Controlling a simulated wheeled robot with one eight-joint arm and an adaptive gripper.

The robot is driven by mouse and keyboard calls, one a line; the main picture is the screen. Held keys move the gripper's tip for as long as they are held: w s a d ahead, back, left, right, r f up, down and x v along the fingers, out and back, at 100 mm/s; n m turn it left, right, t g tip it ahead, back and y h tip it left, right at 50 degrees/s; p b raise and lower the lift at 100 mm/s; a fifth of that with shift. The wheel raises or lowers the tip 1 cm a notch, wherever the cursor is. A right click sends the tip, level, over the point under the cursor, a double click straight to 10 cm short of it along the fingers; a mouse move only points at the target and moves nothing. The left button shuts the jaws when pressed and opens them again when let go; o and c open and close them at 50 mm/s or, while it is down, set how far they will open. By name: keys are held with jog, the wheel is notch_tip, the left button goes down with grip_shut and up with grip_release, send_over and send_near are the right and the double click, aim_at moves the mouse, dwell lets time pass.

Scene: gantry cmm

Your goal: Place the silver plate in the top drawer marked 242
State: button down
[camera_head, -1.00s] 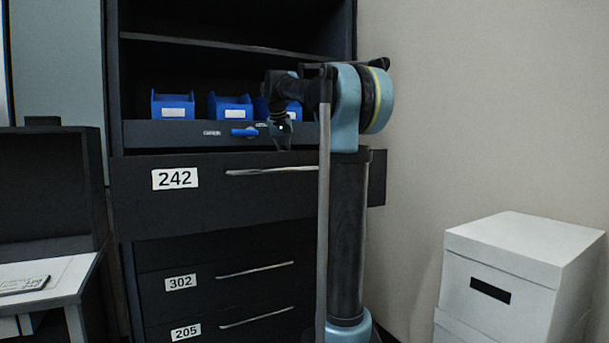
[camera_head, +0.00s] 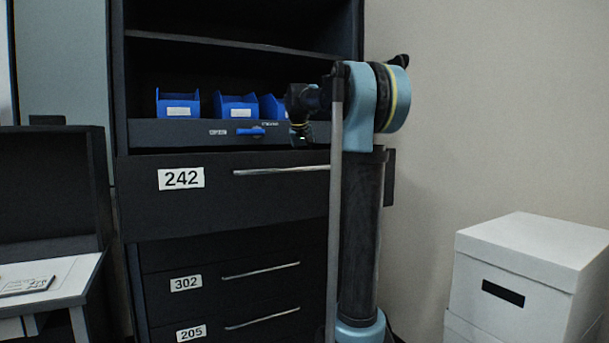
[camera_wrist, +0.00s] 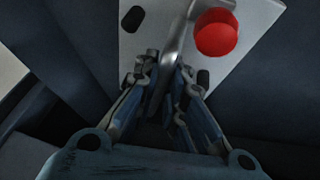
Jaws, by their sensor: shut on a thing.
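My gripper (camera_wrist: 166,80) is shut on the metal handle over the plate. In the head view my gripper (camera_head: 298,140) hangs just above and behind the front of the top drawer marked 242 (camera_head: 215,205). This drawer is pulled out. The plate is not visible in the head view; the drawer front hides the drawer's inside.
Blue bins (camera_head: 236,105) stand on the shelf behind my gripper. Closed drawers marked 302 (camera_head: 186,284) and 205 (camera_head: 191,332) are below. White boxes (camera_head: 530,265) stand at the right, and a desk (camera_head: 50,285) at the left.

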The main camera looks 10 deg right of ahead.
jog(key=shift+f, duration=1.4)
jog(key=shift+f, duration=0.6)
jog(key=c, duration=1.7)
grip_release()
jog(key=v, duration=1.3)
jog(key=shift+r, duration=0.1)
